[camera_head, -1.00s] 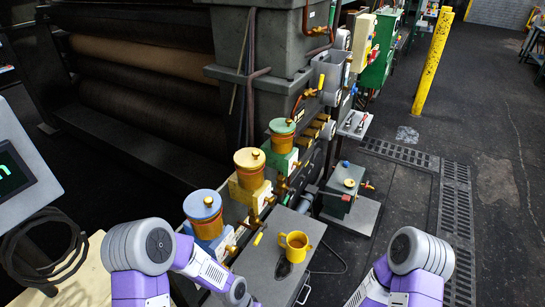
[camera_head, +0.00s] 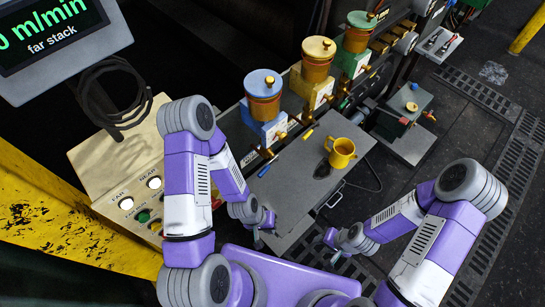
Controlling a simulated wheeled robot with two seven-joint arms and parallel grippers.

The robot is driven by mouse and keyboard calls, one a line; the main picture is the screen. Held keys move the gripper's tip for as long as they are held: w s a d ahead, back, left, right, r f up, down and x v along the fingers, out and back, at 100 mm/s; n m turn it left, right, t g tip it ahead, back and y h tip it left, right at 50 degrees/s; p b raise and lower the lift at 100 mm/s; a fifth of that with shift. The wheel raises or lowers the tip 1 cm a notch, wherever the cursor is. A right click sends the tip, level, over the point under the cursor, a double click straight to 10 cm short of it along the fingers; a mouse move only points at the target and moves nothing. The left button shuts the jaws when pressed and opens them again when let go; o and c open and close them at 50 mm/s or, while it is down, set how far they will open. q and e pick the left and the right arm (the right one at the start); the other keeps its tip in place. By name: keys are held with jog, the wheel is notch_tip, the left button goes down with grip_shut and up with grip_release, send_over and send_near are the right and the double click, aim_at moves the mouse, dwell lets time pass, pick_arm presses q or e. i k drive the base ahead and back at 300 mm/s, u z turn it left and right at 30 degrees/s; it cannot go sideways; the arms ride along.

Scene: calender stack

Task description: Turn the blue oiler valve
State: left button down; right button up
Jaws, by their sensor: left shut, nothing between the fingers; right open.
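The blue oiler (camera_head: 263,98) has a blue lid, an amber cup and a blue base block. It stands at the left end of the row of oilers, beside the grey table top. A brass fitting comes off its base, and a small blue valve handle (camera_head: 267,168) lies over the table's left edge. My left gripper (camera_head: 258,242) is shut and empty, low over the table's near end, well below the blue handle in the picture. My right gripper (camera_head: 331,247) is open and empty, off the table's near right corner. Neither gripper touches the oiler or its handle.
A yellow oiler (camera_head: 316,62) and a green oiler (camera_head: 358,35) stand further along the row. A yellow mug (camera_head: 341,152) stands on the grey table (camera_head: 292,190) near a dark stain. A control panel (camera_head: 125,190) is at left.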

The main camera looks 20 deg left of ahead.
aim_at(266, 169)
jog(key=k, duration=0.5)
jog(key=u, duration=1.5)
jog(key=k, duration=0.55)
jog(key=z, duration=0.7)
jog(key=i, duration=0.35)
